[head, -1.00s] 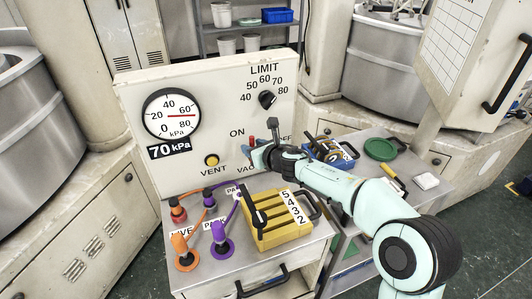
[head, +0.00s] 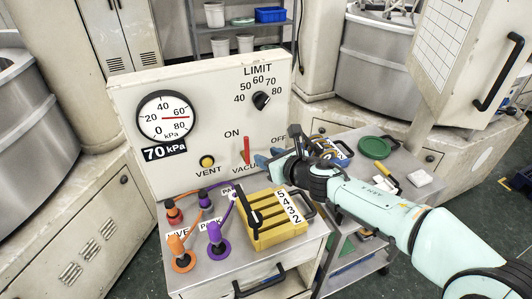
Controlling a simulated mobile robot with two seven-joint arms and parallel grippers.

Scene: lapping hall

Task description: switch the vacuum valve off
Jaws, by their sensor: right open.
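The vacuum valve is a red lever (head: 246,150) low on the cream panel (head: 215,95). It stands close to upright, between the printed ON on its left and OFF on its right, nearer ON. My right gripper (head: 267,157) is open, with blue fingertips just to the right of the lever. A narrow gap seems to show between them, but I cannot tell whether they touch. The gripper covers part of the VACUUM label and the area below OFF. My left gripper is not in view.
A gauge (head: 167,118) reads 70 kPa. A yellow VENT button (head: 207,161) and a black LIMIT knob (head: 261,100) share the panel. Below stand orange and purple plugs with hoses (head: 214,236) and a yellow block (head: 271,217). A green dish (head: 374,147) lies on the side cart.

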